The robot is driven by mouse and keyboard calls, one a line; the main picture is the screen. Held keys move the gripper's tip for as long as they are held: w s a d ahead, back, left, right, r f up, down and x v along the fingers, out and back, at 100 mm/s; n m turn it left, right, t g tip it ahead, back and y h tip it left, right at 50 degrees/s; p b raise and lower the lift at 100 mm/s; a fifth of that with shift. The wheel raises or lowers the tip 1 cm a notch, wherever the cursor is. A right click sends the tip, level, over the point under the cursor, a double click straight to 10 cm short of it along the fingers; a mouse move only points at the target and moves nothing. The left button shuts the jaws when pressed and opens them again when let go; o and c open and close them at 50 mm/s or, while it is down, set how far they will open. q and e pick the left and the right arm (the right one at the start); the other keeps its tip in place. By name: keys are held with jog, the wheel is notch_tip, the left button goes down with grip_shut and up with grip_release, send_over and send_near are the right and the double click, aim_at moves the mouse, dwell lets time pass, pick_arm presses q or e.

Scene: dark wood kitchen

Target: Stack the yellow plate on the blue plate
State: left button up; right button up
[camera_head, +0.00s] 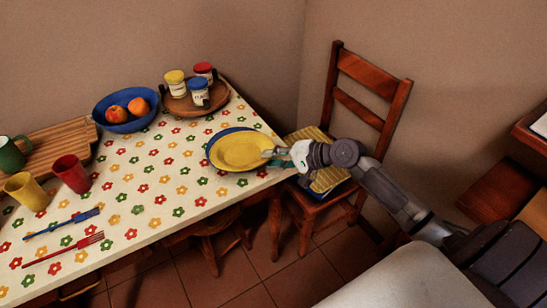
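The yellow plate (238,151) lies over the blue plate (212,139) near the right end of the table. I cannot tell whether the yellow plate rests fully on the blue one. My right gripper (271,158) is at the right rim of the yellow plate, its fingertips at the edge. The view is too small to tell whether the fingers are closed on the rim. My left gripper is not in view.
A blue bowl with oranges (125,110) and a wooden tray with jars (213,101) stand behind. Cups (71,173), a cutting board (61,143) and cutlery (62,253) are at left. A chair (365,73) stands at the table's right end. The flowered tablecloth's middle is clear.

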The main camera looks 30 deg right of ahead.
jog(key=shift+r, duration=0.25)
jog(key=shift+s+d+r, duration=0.15)
jog(key=shift+r, duration=0.05)
jog(key=v, duration=1.1)
jog(key=shift+s, duration=0.2)
